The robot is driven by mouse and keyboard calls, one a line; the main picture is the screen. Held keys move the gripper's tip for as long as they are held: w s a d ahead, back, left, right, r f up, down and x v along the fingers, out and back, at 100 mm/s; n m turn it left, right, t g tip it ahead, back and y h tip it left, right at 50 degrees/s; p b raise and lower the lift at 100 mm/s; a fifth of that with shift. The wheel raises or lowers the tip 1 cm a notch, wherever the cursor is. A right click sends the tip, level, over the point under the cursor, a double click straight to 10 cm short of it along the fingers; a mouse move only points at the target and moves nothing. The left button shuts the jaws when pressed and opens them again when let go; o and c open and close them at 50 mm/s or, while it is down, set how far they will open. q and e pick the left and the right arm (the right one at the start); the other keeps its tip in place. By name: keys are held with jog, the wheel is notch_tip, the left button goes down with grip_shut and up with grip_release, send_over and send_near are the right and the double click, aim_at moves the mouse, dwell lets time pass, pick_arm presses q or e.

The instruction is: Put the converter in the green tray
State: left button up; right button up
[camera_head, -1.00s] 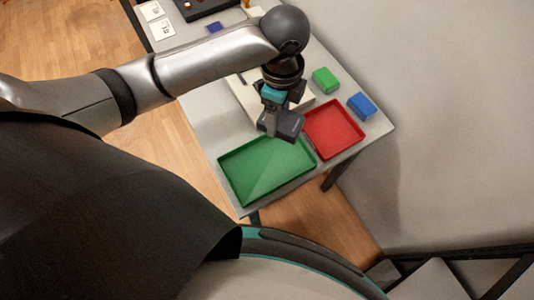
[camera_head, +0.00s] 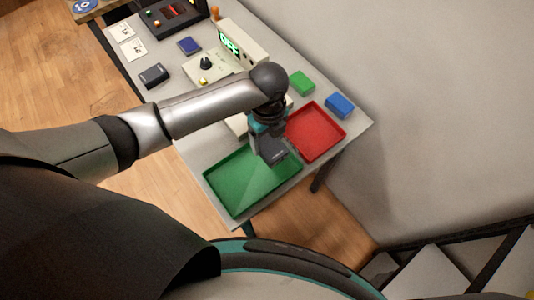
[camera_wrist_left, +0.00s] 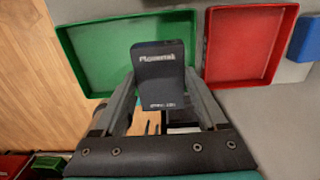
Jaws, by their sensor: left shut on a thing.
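The converter (camera_wrist_left: 159,78) is a dark box with white lettering, seen large in the left wrist view between my left gripper's fingers. My left gripper (camera_head: 262,150) is shut on it and holds it at the upper right part of the green tray (camera_head: 222,202) in the head view. In the left wrist view the converter covers part of the green tray (camera_wrist_left: 90,50). The tray's visible floor is empty. Whether the converter touches the tray cannot be told. My right gripper is not in view.
A red tray (camera_head: 318,130) stands right beside the green one. A green block (camera_head: 301,83) and a blue block (camera_head: 340,105) lie beyond it. A beige device with a green display (camera_head: 230,45), a dark box (camera_head: 154,75) and a blue item (camera_head: 189,46) are farther back.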

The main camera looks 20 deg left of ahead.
aim_at(268, 143)
pick_arm(q)
notch_tip(268, 143, down, 8)
jog(key=shift+r+b, duration=0.1)
jog(key=shift+b, duration=0.75)
jog(key=shift+f, duration=0.25)
jog(key=o, duration=1.6)
jog(key=shift+r, duration=0.15)
notch_tip(268, 143, up, 12)
jog(key=p, duration=0.3)
jog(key=shift+r, duration=0.1)
